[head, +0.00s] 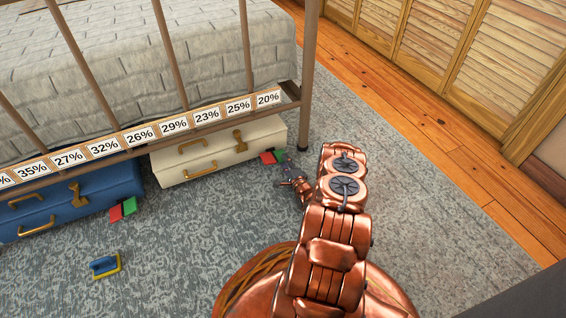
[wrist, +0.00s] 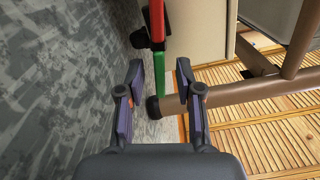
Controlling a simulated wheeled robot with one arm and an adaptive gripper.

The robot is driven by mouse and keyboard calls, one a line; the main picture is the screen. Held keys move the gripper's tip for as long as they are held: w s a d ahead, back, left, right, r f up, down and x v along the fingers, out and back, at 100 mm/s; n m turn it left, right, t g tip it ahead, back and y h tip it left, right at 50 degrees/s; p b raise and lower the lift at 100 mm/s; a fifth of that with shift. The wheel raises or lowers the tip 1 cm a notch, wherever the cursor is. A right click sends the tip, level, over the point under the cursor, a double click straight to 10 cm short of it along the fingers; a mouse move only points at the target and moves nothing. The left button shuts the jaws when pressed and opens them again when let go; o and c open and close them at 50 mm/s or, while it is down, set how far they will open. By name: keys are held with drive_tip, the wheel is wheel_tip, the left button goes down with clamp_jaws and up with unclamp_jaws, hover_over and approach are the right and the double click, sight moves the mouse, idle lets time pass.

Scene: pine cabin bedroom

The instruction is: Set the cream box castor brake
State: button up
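The cream box (head: 222,153) sits under the bed's foot rail, and its pale side (wrist: 198,30) shows at the top of the wrist view. A red tab (head: 267,157) and a green tab (head: 281,155) stick out at its right front corner. In the wrist view the red tab (wrist: 157,20) and green tab (wrist: 159,47) meet beside a dark castor (wrist: 139,38). My gripper (head: 291,177) is low over the carpet, just in front of these tabs. In the wrist view my gripper (wrist: 160,77) is open, with its tips apart.
A bed leg (wrist: 225,98) with a dark foot stands close to my gripper. A blue box (head: 75,198) with its own red and green tabs is at left. A blue-and-yellow object (head: 105,265) lies on the carpet. Carpet right of my arm is clear.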

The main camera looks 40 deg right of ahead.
drive_tip(key=shift+x, duration=0.9)
clamp_jaws()
